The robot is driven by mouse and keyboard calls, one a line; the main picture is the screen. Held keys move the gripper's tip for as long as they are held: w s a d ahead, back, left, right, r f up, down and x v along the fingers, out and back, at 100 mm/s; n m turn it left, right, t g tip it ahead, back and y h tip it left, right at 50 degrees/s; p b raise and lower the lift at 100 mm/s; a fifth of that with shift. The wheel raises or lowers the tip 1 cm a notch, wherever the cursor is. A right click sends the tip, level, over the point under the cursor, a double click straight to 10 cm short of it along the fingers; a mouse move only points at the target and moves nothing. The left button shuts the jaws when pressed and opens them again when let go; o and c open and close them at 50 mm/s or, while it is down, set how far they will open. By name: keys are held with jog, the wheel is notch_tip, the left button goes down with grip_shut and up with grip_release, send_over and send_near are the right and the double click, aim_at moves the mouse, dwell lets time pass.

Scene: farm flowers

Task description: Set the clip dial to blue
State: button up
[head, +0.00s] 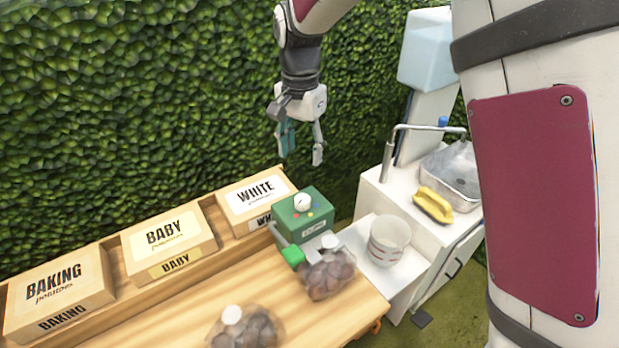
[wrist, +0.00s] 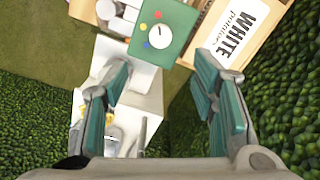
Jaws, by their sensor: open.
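The clip machine (head: 303,214) is a green box with a white dial (head: 302,202) on its top, at the right end of the wooden table. Coloured dots surround the dial.
Boxes labelled BAKING (head: 58,290), BABY (head: 168,240) and WHITE (head: 252,202) line the table's back. Potato bags (head: 328,276) stand by the machine and at the front (head: 245,332). A white bucket (head: 389,240) and a sink unit (head: 452,170) are at the right. A hedge rises behind.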

aim_at(302, 198)
notch_tip(302, 198, down, 14)
jog(key=shift+r+p, duration=0.1)
jog(key=shift+p, duration=0.95)
jog(key=c, duration=1.1)
